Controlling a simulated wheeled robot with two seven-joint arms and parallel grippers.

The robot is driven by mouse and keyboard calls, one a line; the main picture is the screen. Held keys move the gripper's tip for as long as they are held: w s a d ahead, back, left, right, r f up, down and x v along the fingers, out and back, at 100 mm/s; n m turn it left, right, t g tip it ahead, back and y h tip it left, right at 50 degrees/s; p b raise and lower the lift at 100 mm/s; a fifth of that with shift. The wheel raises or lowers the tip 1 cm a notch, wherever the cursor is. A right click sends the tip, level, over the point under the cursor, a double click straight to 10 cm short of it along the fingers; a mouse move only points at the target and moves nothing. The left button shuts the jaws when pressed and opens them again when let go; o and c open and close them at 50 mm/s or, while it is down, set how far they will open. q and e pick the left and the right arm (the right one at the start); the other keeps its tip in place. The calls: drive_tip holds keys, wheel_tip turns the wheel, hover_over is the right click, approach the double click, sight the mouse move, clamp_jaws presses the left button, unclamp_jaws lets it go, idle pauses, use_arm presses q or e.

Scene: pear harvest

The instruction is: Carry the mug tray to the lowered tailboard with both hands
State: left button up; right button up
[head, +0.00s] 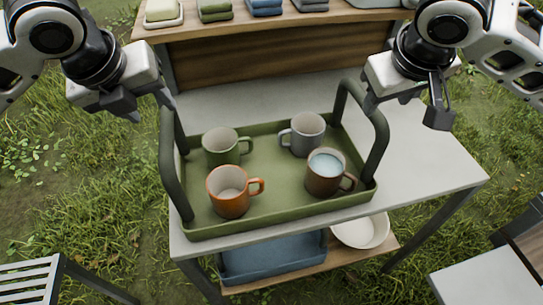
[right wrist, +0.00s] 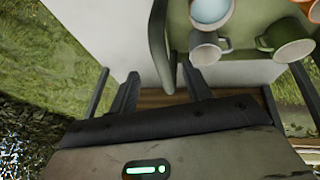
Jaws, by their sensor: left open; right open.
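The green mug tray (head: 270,205) sits on a pale table, with a dark green loop handle at each end, left (head: 172,170) and right (head: 377,150). On it stand a green mug (head: 222,150), a grey mug (head: 302,138), an orange mug (head: 229,195) and a brown mug (head: 322,182) with pale contents. My left gripper (head: 147,106) is open and empty, above and left of the left handle. My right gripper (head: 405,108) is open, near the right handle's top. In the right wrist view, that handle (right wrist: 158,45) lies ahead of the parted fingers (right wrist: 160,76). I cannot identify the tailboard.
The pale table (head: 430,165) is bare right of the tray. Below are a blue tray (head: 272,262) and a white bowl (head: 361,232). A slatted seat (head: 28,280) is front left, a grey surface (head: 485,280) front right.

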sight(172, 127)
use_arm(q)
drive_tip(key=x, duration=0.9)
drive_tip(key=shift+w+f, duration=0.1)
drive_tip(key=shift+f, duration=0.05)
use_arm(e)
drive_tip(key=x, duration=0.9)
drive_tip(key=shift+w+f, duration=0.1)
drive_tip(key=shift+f, duration=0.05)
